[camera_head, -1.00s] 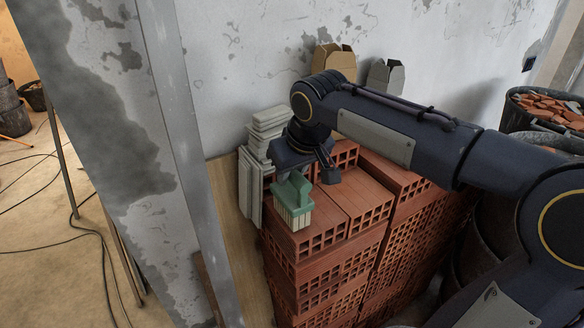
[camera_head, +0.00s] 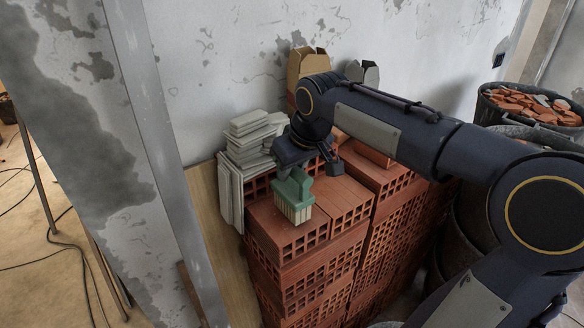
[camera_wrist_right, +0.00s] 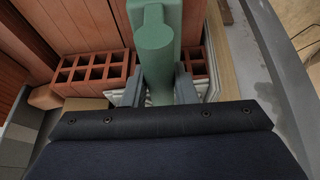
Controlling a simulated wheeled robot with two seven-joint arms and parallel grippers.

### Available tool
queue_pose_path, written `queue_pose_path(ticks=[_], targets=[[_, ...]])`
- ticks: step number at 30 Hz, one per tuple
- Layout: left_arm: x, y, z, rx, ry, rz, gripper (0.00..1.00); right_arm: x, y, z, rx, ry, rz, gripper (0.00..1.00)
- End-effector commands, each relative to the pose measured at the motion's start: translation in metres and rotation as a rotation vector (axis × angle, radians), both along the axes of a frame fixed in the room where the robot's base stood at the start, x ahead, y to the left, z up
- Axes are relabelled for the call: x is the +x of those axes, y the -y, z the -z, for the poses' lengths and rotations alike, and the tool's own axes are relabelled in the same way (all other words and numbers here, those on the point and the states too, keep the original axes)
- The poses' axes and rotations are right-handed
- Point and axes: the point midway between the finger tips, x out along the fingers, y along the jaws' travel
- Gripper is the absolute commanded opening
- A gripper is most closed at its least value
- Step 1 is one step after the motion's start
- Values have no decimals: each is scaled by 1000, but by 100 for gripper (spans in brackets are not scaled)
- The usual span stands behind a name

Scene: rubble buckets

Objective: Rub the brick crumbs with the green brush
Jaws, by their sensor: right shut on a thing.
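The green brush (camera_head: 294,192) has a green body and pale bristles that point down. My right gripper (camera_head: 300,166) is shut on its handle and holds it at the top of the stack of red hollow bricks (camera_head: 285,232). I cannot tell whether the bristles touch the brick. In the right wrist view the green brush (camera_wrist_right: 156,45) stands between the two fingers of the right gripper (camera_wrist_right: 157,90). I make out no brick crumbs on the stack top. My left gripper is not in view.
Pale grey tiles (camera_head: 250,140) are stacked at the left of the bricks. Open cardboard boxes (camera_head: 307,64) stand behind, against the wall. A black bucket of rubble (camera_head: 530,104) is at the right. A concrete pillar (camera_head: 75,150) stands at the left.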

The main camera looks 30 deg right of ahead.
Motion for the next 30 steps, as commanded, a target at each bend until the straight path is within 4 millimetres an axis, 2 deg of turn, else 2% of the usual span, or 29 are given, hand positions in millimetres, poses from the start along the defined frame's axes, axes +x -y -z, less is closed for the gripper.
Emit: queue_pose_path(ticks=[14, 30], targets=[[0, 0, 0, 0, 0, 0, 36, 0, 0, 0, 0, 1, 0, 0], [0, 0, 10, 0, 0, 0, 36, 0, 0, 13, 0, 1, 0, 0]])
